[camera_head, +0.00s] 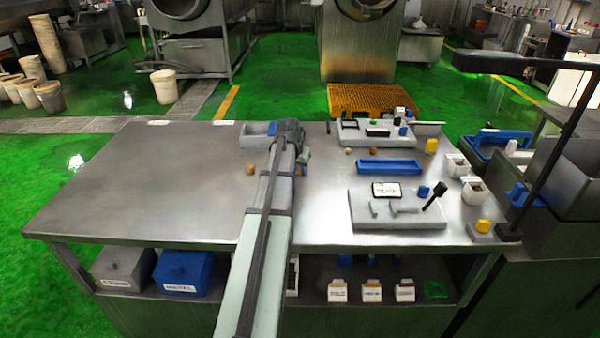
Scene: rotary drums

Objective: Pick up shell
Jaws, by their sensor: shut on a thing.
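My arm reaches away from the front edge across the table, and my gripper (291,140) is at its far end. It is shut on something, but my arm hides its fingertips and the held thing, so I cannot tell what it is. Small round brown pieces that look like shells lie on the steel table (150,190). One brown piece (251,168) is left of my arm. A second brown piece (348,151) and a third brown piece (372,150) lie right of my gripper.
A grey-blue tray (256,134) is just left of my gripper. A blue tray (389,167), a grey fixture (397,220) and another fixture (376,135) stand to the right. The table's left half is mostly clear.

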